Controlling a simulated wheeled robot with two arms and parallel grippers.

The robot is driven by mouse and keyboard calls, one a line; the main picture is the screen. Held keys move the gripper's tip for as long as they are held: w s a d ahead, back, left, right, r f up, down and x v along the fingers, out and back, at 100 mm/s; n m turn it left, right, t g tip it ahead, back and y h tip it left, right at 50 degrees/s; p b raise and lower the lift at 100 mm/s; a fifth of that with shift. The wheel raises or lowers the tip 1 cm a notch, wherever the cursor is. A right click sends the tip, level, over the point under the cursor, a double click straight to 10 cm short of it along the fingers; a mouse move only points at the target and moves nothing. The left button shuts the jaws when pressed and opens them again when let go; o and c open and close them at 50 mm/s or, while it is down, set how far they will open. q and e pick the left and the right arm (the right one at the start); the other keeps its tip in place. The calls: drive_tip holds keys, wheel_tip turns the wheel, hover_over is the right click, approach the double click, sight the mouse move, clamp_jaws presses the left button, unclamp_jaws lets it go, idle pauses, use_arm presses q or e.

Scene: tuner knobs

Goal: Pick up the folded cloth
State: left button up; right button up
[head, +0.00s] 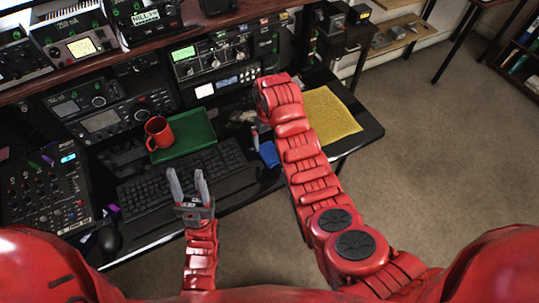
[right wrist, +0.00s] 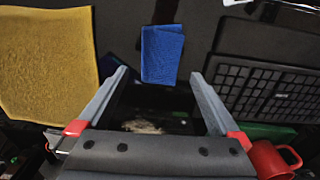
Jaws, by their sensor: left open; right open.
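A small blue folded cloth (head: 269,153) lies on the black desk, partly hidden by my right arm in the head view. In the right wrist view, the blue cloth (right wrist: 162,54) shows between and just beyond the two fingertips. My right gripper (right wrist: 159,74) is open and empty, above the desk near the cloth; its arm hides most of it in the head view. My left gripper (head: 187,184) is open and empty, fingers pointing up the picture, in front of the keyboard.
A yellow cloth (head: 331,115) lies flat at the desk's right end; it also shows in the right wrist view (right wrist: 45,62). A black keyboard (head: 170,185), green tray (head: 196,142) and red mug (head: 158,132) are left of the blue cloth. Radio equipment (head: 105,120) lines the back.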

sight(269, 151)
drive_tip(key=shift+s+f+p, duration=0.2)
drive_tip(key=shift+f+p, duration=0.25)
drive_tip(key=shift+f, duration=0.05)
wheel_tip(269, 151, down, 3)
drive_tip(key=shift+s+f+p, duration=0.1)
drive_tip(key=shift+f+p, duration=0.05)
drive_tip(key=shift+p, duration=0.55)
drive_tip(key=shift+f, duration=0.7)
drive_tip(key=shift+d, duration=0.1)
drive_tip(key=c, duration=1.2)
drive_tip(key=shift+c, duration=0.2)
drive_tip(key=shift+r, duration=0.15)
